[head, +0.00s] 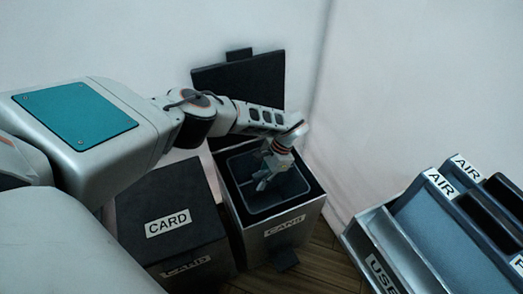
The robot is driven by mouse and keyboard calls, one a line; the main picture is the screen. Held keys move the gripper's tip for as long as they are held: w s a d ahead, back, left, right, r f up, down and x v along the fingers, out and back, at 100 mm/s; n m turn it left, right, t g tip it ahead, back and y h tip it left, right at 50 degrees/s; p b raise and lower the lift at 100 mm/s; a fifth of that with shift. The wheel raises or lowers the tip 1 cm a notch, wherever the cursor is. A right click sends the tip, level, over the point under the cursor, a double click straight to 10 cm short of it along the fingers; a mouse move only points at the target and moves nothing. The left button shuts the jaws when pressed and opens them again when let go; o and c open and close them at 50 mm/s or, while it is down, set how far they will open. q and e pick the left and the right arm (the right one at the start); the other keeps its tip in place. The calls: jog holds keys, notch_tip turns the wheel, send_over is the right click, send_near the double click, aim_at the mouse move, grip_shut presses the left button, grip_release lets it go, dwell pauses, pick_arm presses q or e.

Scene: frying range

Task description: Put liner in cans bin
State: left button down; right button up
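The cans bin (269,239), a metal box labelled "CANS", stands in the middle with its dark lid (267,76) raised against the wall behind. A dark square liner with a thin grey rim (283,205) sits within the bin's mouth. It looks roughly level; how deep it sits is hard to tell. My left gripper (264,181) reaches down over the liner, its fingers pointing down inside the rim. The fingers are small here, so I cannot tell whether they are open, shut or touching the liner. My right gripper is out of view.
A closed dark bin labelled "CARD" (165,195) stands close to the left of the cans bin. A rack with blue sloping trays (430,225), labelled "AIR" and "USE", stands at the right. White walls are close behind. Wooden floor (318,262) shows between bin and rack.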

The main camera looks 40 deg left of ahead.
pick_arm(q)
jog(key=shift+f, duration=0.1)
jog(key=c, duration=2.2)
grip_release()
jog(key=shift+c, duration=0.2)
